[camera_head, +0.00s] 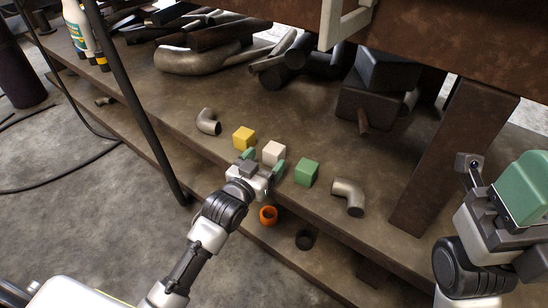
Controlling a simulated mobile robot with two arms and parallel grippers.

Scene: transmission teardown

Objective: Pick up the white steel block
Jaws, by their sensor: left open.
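The white steel block (273,152) sits on the brown shelf between a yellow block (243,138) and a green block (307,172). My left gripper (264,161) is open just in front of the white block. Its green fingertips are at the block's left and right sides, and the gripper body hides the block's lower front. I cannot tell whether the fingers touch it. My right gripper (518,190) is partly in view at the right edge, well away from the blocks, and its fingertips are not clear.
Bent pipe elbows (349,197) (208,122) lie on the shelf (310,115) on both sides of the blocks. An orange ring (268,215) is on the lower ledge. Pipes and dark boxes (372,105) stand behind. A brown post (455,155) rises at the right.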

